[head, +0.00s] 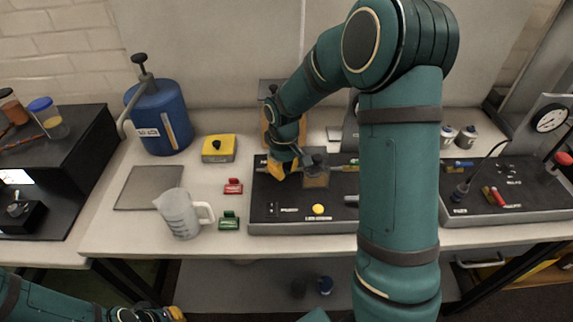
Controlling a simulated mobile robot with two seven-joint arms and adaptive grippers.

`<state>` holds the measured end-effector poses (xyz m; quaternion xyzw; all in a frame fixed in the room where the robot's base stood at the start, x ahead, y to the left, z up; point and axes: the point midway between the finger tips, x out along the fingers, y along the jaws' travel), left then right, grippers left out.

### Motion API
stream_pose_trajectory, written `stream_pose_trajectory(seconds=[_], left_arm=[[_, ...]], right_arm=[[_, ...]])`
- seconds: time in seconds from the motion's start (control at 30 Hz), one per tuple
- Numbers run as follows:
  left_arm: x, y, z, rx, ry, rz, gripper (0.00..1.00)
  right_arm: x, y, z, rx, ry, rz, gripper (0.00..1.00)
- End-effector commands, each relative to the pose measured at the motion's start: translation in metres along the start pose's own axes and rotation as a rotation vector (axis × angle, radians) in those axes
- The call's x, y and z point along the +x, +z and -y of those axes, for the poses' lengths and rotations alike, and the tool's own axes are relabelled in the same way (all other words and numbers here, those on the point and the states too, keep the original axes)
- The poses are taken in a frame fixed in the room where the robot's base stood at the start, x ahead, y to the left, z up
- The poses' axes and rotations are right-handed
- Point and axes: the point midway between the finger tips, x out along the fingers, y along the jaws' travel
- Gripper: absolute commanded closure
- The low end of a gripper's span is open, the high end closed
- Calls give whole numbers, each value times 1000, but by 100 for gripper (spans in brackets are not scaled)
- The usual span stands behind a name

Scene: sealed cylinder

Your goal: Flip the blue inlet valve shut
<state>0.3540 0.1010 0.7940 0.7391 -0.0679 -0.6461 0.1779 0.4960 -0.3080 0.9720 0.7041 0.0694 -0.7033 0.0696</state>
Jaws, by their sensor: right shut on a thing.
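My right gripper (282,172) reaches down over the back left part of the dark panel (262,212). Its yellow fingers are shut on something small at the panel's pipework. The fingers hide the held part, which sits where a valve handle would be; its blue colour does not show clearly. My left gripper (175,313) is at the bottom edge, low and away from the panel, with only a yellow tip showing. I cannot tell whether it is open.
A red clip (233,186), a green clip (228,220) and a clear jug (180,213) stand left of the panel. A yellow box (219,148) and a blue tank (158,118) are behind. My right arm hides the panel's right part.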

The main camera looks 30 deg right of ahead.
Motion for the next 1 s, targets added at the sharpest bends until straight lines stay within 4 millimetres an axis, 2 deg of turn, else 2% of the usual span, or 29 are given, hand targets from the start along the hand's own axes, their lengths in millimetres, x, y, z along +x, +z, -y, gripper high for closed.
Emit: stream_pose_trajectory(seconds=[0.6, 1.0], left_arm=[[-15, -7, -6, -4, -2, -15, 100], [-21, -10, -8, -6, -2, -22, 100]], right_arm=[[0, -5, 22, 549, 0, 6, 100], [1, -9, 28, 734, 1, 6, 100]])
